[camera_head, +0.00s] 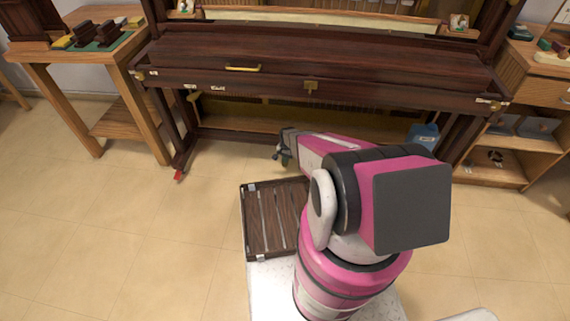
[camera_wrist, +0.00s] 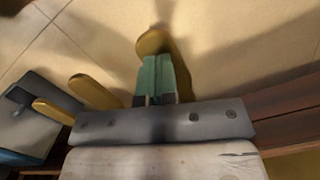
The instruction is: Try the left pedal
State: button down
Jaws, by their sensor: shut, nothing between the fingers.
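My gripper (camera_head: 283,160) is low in front of the upright piano (camera_head: 320,65), small and partly hidden by my arm in the head view. In the wrist view its green fingers (camera_wrist: 158,76) are together with nothing between them. A brass pedal (camera_wrist: 150,42) lies directly beyond the fingertips and is partly covered by them; whether they touch cannot be told. Two more brass pedals, a middle one (camera_wrist: 94,91) and an outer one (camera_wrist: 66,111), are to the left in the wrist view.
A wooden table (camera_head: 100,65) is at left, a shelf unit (camera_head: 515,135) at right. Floor at left is clear.

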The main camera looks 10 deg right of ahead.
jog(key=shift+f, duration=1.3)
jog(key=shift+w+d+r, duration=0.25)
jog(key=shift+w+d, duration=0.2)
jog(key=shift+w, duration=0.2)
jog(key=shift+w+d+r, duration=0.25)
jog(key=shift+w+d, duration=0.2)
jog(key=shift+w, duration=0.2)
jog(key=shift+r, duration=0.1)
notch_tip(320, 180, up, 11)
jog(key=shift+w+d, duration=0.3)
jog(key=shift+w, duration=0.05)
jog(key=shift+s, duration=0.1)
